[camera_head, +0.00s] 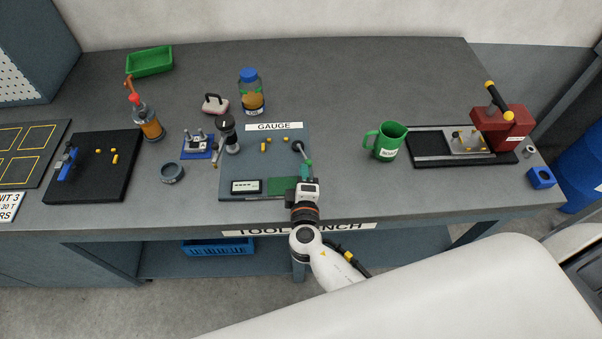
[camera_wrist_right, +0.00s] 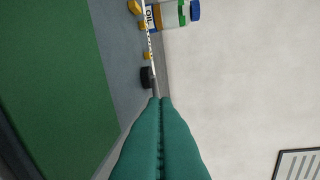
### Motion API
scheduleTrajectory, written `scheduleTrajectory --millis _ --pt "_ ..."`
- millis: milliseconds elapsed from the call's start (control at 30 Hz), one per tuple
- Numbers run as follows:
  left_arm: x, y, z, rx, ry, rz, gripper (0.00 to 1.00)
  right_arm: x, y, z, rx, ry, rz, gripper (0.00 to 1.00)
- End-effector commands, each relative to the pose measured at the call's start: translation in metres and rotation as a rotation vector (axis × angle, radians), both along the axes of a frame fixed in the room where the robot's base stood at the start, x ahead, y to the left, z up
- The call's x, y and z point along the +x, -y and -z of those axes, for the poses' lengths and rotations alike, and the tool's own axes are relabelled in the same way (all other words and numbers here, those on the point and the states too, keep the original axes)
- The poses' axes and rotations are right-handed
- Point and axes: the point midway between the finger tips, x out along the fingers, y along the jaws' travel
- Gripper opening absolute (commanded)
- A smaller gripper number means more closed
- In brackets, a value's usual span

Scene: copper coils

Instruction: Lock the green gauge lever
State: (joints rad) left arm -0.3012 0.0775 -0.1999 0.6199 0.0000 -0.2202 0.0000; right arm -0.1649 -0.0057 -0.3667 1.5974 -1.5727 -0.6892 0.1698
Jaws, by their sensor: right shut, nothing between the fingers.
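My right gripper (camera_head: 307,166) is at the plate's front right corner, by the lever's near end. Its teal fingers are pressed together in the right wrist view (camera_wrist_right: 160,104), with nothing between them. A black knob (camera_wrist_right: 147,77) shows just beyond the tips. I cannot tell whether the fingers touch the lever. My left gripper is out of view.
A green pad (camera_head: 281,184) and a small display (camera_head: 246,186) lie on the plate's front. A black-handled tool (camera_head: 228,132) stands left, a jar (camera_head: 251,97) behind, a green mug (camera_head: 386,142) right. Bare bench lies between plate and mug.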

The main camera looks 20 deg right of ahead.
Motion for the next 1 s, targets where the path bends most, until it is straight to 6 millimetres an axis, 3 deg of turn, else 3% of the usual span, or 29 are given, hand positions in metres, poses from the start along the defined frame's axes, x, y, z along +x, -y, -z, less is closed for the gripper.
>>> scheduleTrajectory --millis 467,1000 --pt "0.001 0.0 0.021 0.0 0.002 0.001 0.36 -0.001 0.044 0.003 -0.009 0.001 -0.378 0.0" --pt "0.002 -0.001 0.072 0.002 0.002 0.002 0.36 0.023 0.095 0.005 -0.008 0.0 -0.883 0.0"
